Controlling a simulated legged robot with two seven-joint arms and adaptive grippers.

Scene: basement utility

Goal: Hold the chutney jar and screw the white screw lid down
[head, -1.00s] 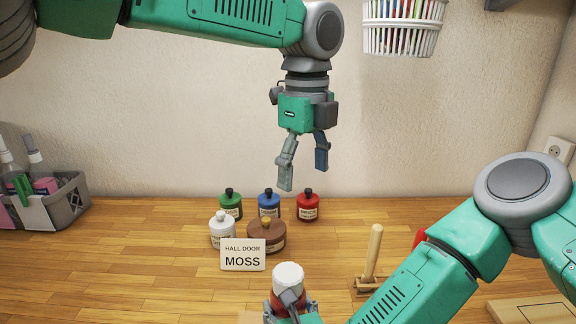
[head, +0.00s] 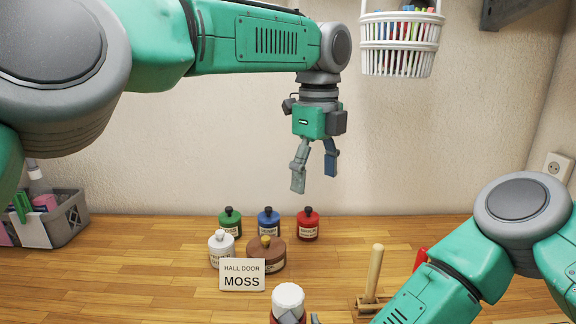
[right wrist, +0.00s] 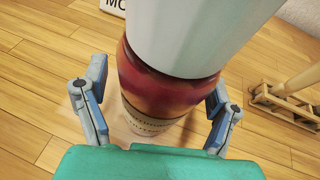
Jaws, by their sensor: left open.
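The chutney jar (right wrist: 165,92), dark red with a pale label band, stands on the wooden worktop at the bottom of the head view. The white screw lid (head: 288,297) sits on top of it and looms large in the right wrist view (right wrist: 190,30). Whether it is threaded on cannot be told. My right gripper (right wrist: 155,95) has a finger on each side of the jar, with wood showing between fingers and jar. Its hand is mostly cut off in the head view. My left gripper (head: 314,175) hangs open and empty, pointing down, high above the worktop behind the jar.
Green, blue, red, white and brown bottles (head: 268,222) stand behind a MOSS card (head: 242,275). A wooden peg on a stand (head: 374,275) is right of the jar. A grey caddy (head: 65,220) is far left. A white basket (head: 400,45) hangs upper right.

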